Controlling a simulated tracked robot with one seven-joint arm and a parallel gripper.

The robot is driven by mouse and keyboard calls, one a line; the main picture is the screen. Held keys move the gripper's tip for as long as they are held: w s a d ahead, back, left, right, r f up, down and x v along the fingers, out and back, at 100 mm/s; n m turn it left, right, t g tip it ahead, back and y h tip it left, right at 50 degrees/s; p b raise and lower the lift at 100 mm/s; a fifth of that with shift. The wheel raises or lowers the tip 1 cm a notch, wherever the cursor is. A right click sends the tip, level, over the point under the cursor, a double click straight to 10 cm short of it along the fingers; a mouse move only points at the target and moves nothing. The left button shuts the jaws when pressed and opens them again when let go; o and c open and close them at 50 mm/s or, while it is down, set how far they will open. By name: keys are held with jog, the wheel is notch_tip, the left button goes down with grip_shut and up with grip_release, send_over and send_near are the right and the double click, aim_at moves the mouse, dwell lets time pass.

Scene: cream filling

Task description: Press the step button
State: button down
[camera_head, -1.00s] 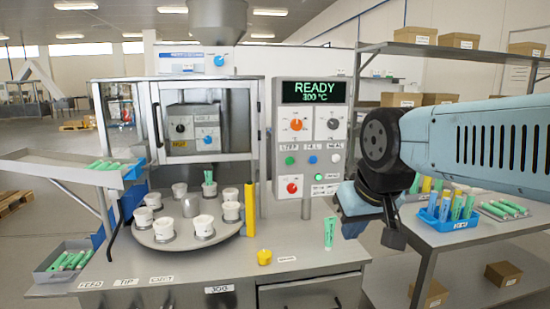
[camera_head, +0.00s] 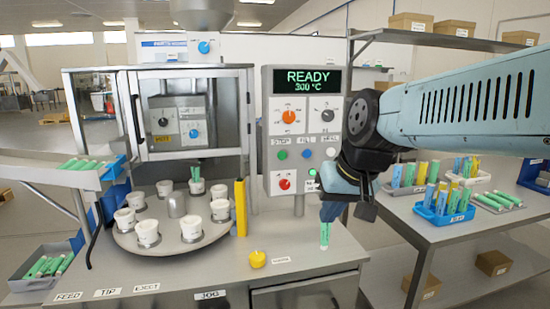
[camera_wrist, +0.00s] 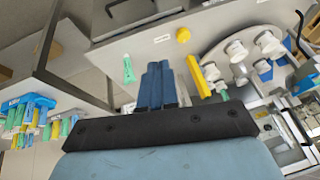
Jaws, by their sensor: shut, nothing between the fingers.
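The control panel (camera_head: 265,165) stands upright at the middle of the workbench, its display reading READY 300 °C. The step button (camera_head: 282,154) is the green button under the STEP label, left of the blue fill button (camera_head: 307,154) and the white seal button (camera_head: 331,152). My gripper (camera_head: 330,211) hangs pointing down at the panel's lower right, apart from the step button and lower than it. Its blue fingers are together and empty in the wrist view (camera_wrist: 158,68). The wrist view does not clearly show the panel's buttons.
A red knob (camera_head: 284,184) sits below the buttons. A yellow post (camera_head: 240,208) stands left of the panel. A green tube (camera_head: 324,235) stands on the bench under my gripper, near a yellow piece (camera_head: 257,259). A turntable (camera_head: 180,243) with white cups is at left.

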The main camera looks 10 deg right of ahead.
aim_at(282, 155)
jog(key=w+a+m+y, duration=0.2)
jog(key=w+m+y, duration=0.1)
jog(key=w, duration=0.5)
jog(key=w+a+m+y, duration=0.2)
jog(key=w+m+y, duration=0.1)
jog(key=w, duration=0.4)
jog(key=w+d+f+m+t, duration=0.1)
jog(key=w+d+m+t, duration=0.1)
jog(key=w, duration=0.5)
jog(key=w+d+f+m+t+y, duration=0.1)
jog(key=w+d+m+t, duration=0.1)
jog(key=w+d+m, duration=0.2)
jog(key=w, duration=0.2)
jog(key=shift+w+d+m+t, duration=0.3)
jog(key=shift+w+m+t, duration=0.1)
jog(key=w, duration=0.8)
jog(key=shift+w, duration=0.4)
jog(key=shift+w, duration=0.15)
jog(key=shift+w, duration=0.25)
